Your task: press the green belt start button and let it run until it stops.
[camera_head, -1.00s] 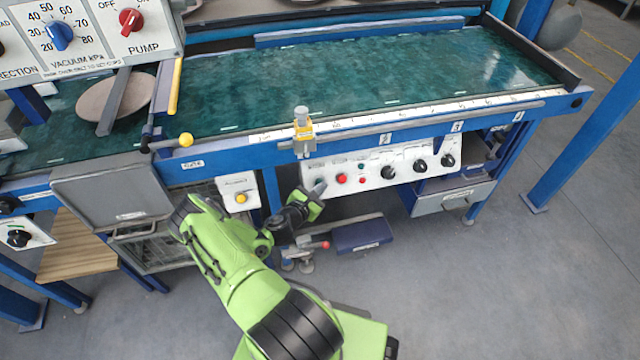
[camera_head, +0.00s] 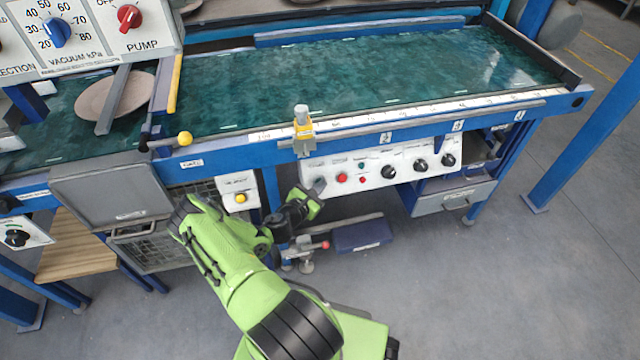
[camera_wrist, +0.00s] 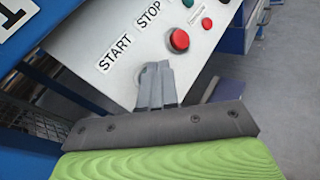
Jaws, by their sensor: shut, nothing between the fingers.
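The white control panel (camera_head: 403,165) is on the front of the blue conveyor frame. The wrist view shows its START label (camera_wrist: 115,53), STOP label (camera_wrist: 148,14) and large red button (camera_wrist: 180,40). My gripper (camera_wrist: 155,72) is shut and empty, its fingertips at the panel just beside the START label. The fingers cover that spot, so no large green button shows there, and I cannot tell whether they touch or press it. My gripper also shows in the head view (camera_head: 319,186), left of the red button. The green belt (camera_head: 350,85) runs across the top.
A small green button or lamp (camera_head: 361,166) and black knobs (camera_head: 388,172) are further right on the panel. A yellow-and-grey fitting (camera_head: 303,130) hangs above my gripper. A round plate (camera_head: 97,100) lies on the belt at left.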

